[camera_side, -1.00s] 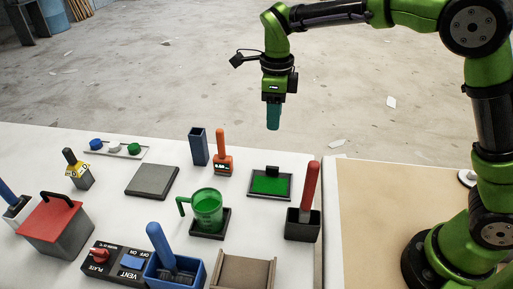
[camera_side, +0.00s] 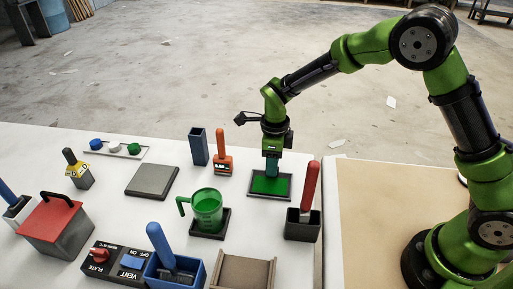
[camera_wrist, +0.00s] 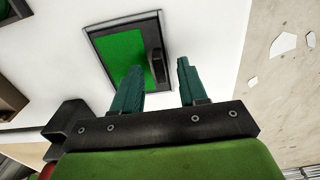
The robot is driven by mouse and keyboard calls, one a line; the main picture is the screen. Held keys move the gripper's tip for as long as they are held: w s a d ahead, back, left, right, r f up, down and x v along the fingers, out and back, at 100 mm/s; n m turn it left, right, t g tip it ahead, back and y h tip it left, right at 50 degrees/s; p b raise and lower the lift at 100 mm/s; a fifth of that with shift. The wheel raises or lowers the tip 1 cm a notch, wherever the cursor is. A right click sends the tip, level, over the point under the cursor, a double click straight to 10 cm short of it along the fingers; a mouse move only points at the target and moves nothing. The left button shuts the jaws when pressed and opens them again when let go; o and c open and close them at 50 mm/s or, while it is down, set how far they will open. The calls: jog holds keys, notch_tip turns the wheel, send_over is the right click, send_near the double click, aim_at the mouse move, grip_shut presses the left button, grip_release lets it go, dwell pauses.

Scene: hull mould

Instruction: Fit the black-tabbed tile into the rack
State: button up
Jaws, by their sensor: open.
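The black-tabbed tile (camera_side: 270,187) is green and lies flat in a dark-rimmed tray (camera_side: 251,196) at the right of the white table. Its upright black tab (camera_wrist: 155,55) shows in the wrist view, near the tile's right edge; in the side view my gripper hides it. My gripper (camera_side: 272,172) is open and points down over the tile's far edge. In the wrist view my teal fingers (camera_wrist: 158,70) stand apart, with the tab between them in the picture; I cannot tell how far below the tips it is. A brown, side-walled holder (camera_side: 243,272) at the front edge may be the rack.
A black box (camera_side: 302,224) with a red-handled tool stands right of the tile, and an orange block (camera_side: 223,167) with a handle stands behind left. A green jug (camera_side: 207,209) is to the left. The beige board (camera_side: 380,200) at right is largely clear.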

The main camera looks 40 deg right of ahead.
jog(key=shift+f, duration=0.5)
grip_shut()
